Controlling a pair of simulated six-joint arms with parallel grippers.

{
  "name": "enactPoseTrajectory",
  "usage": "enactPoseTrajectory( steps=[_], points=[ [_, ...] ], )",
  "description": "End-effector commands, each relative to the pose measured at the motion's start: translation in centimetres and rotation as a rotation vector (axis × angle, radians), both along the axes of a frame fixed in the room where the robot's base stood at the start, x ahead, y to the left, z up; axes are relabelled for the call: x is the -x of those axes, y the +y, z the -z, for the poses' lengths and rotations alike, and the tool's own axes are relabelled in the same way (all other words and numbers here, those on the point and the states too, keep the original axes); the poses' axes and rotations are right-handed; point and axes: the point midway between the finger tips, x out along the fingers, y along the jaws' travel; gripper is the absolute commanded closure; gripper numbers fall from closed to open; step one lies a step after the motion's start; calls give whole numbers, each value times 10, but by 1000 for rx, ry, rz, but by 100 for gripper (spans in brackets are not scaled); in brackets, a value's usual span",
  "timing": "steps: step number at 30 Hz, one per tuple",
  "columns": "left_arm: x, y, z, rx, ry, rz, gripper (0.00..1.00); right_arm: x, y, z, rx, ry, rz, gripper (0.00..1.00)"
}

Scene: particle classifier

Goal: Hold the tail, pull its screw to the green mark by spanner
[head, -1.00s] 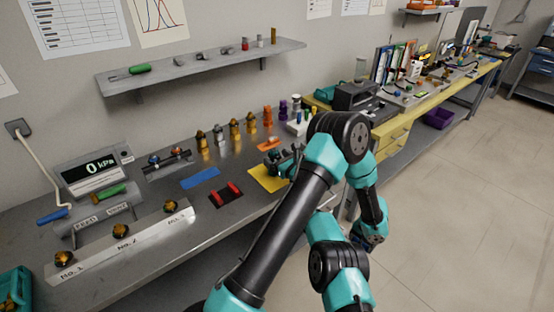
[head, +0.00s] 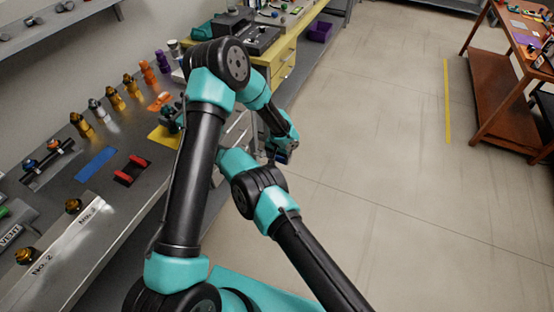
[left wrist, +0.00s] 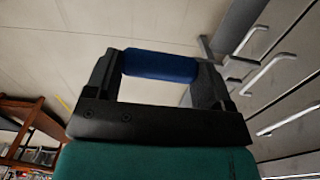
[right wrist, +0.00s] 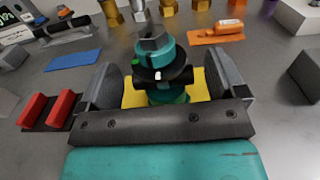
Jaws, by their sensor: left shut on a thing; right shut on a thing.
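The tail, a teal fitting (right wrist: 157,55) with a dark collar, stands upright on the yellow mat (right wrist: 198,84). A green mark (right wrist: 135,62) and a small pale mark (right wrist: 157,75) show on it. My right gripper (right wrist: 158,82) is shut on the fitting, with a finger on each side. In the head view it is at the yellow mat (head: 160,139), partly behind my arm. My left gripper (head: 282,150) is off the bench, over the floor. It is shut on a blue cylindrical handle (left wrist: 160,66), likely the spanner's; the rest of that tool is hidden.
A red-and-black holder (head: 132,169) and a blue mat (head: 96,164) lie on the bench. Several brass fittings (head: 114,99) stand behind. An orange piece (right wrist: 225,30) lies near the fitting. Grey drawers (left wrist: 288,105) are beside my left gripper. The floor (head: 400,150) is open.

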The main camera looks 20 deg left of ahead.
Motion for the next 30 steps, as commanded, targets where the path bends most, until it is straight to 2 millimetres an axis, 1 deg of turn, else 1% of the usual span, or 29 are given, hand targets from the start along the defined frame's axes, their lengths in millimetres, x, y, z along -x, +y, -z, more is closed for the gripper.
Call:
enactPoseTrajectory(
  steps=[1, 11, 17, 23, 30],
  points=[
    [-7, 3, -4, 0, -4, 26, 81, 0, 0, 0, 0, 0, 0, 66],
    [-40, 28, -32, 0, -4, 245, 81, 0, 0, 0, 0, 0, 0, 66],
    [-60, 50, -52, 1, -3, 395, 81, 0, 0, 0, 0, 0, 0, 66],
    [-78, 78, -75, 0, -2, 553, 81, 0, 0, 0, 0, 0, 0, 66],
    [-93, 123, -106, 0, -2, 748, 81, 0, 0, 0, 0, 0, 0, 66]
  ],
)
